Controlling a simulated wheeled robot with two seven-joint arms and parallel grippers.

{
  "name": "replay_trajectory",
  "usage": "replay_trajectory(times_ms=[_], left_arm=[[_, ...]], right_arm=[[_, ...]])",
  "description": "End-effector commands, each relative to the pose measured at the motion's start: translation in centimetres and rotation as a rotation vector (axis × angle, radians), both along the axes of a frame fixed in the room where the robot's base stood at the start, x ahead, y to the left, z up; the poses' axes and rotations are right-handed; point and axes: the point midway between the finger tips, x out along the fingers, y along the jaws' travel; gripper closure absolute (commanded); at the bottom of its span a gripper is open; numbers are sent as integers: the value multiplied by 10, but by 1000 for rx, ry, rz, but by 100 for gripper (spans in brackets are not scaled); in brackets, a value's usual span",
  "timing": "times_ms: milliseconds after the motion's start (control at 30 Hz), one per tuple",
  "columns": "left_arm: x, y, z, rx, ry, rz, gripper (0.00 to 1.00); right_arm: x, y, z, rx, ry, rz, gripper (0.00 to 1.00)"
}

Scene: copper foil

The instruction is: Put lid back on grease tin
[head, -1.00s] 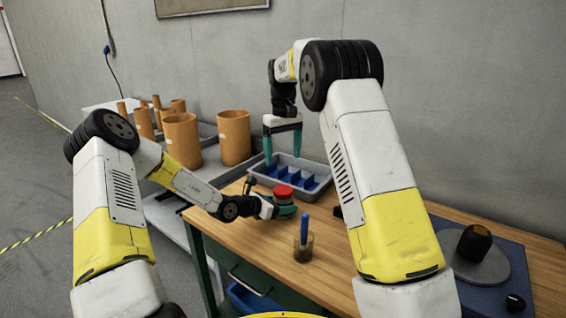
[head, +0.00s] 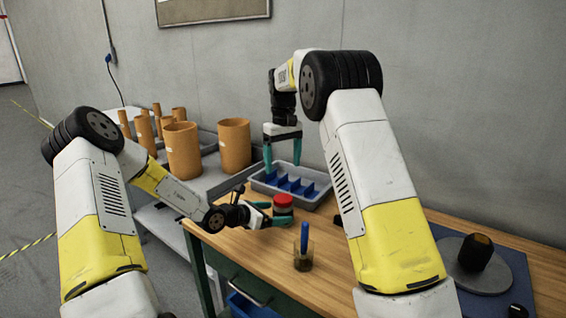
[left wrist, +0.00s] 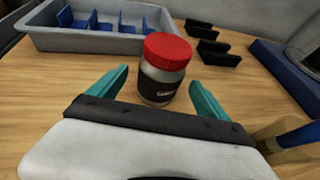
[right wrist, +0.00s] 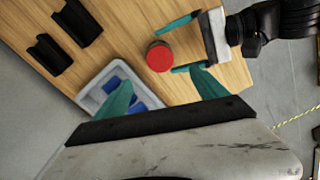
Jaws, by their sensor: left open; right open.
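The grease tin (left wrist: 158,90) is a grey jar with a dark label band, upright on the wooden bench. The red lid (left wrist: 168,50) sits level on top of it, with no gap that I can see; both also show in the head view (head: 283,200). My left gripper (head: 271,213) is open. Its teal fingers point at the tin, which stands just beyond and between the tips in the left wrist view, apparently clear of them. My right gripper (head: 282,168) is open and empty, pointing down above the grey tray. The right wrist view shows the lid (right wrist: 159,57) from above.
The grey tray (left wrist: 90,40) with blue dividers stands behind the tin. A glass jar (head: 303,262) holding a blue-handled tool stands in front. Black holders (left wrist: 215,46) lie beyond the tin. Tan cylinders (head: 234,145) stand at the left. A blue mat (head: 508,262) lies at the right.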

Motion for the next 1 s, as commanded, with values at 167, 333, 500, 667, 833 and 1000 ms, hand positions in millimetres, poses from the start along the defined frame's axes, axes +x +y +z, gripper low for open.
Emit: replay_trajectory(times_ms=[167,333,500,667,833,1000], left_arm=[[-16,19,10,2,0,1,12],[-22,25,13,1,1,0,12],[-22,25,13,0,1,-1,12],[-23,23,16,9,-9,-12,12],[-38,10,47,121,-124,-146,12],[-78,-10,101,348,-341,-421,12]], right_arm=[[0,0,0,0,0,0,18],[0,0,0,0,0,0,18],[0,0,0,0,0,0,18],[-1,-2,3,3,-3,-4,18],[-16,-22,28,41,-30,-49,18],[-56,-57,71,111,-86,-132,18]])
